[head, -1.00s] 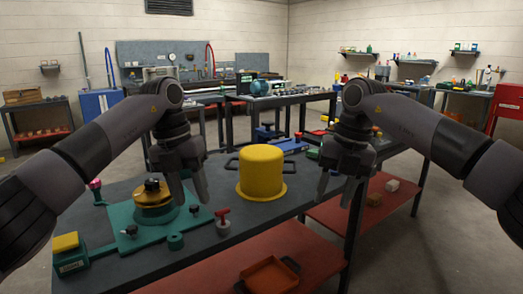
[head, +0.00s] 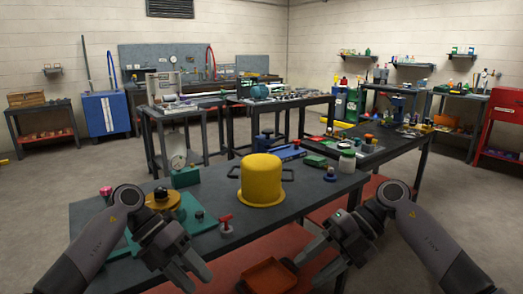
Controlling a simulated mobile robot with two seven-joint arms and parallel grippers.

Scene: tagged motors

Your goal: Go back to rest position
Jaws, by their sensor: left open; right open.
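My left gripper (head: 197,270) is open and empty, low at the front edge of the near workbench (head: 205,180), in front of the teal fixture plate (head: 205,217). My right gripper (head: 308,262) is open and empty, low over the bench's front side near the red lower shelf. A yellow domed cover (head: 262,178) with a flange stands upright on the bench between two dark handles, apart from both grippers. A gold-coloured round part (head: 162,201) on the teal fixture is partly hidden behind my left arm.
A red-knobbed clamp (head: 225,224) stands right of the fixture. An orange tray (head: 270,276) lies on the lower shelf. Other tables stand behind, with free floor at right.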

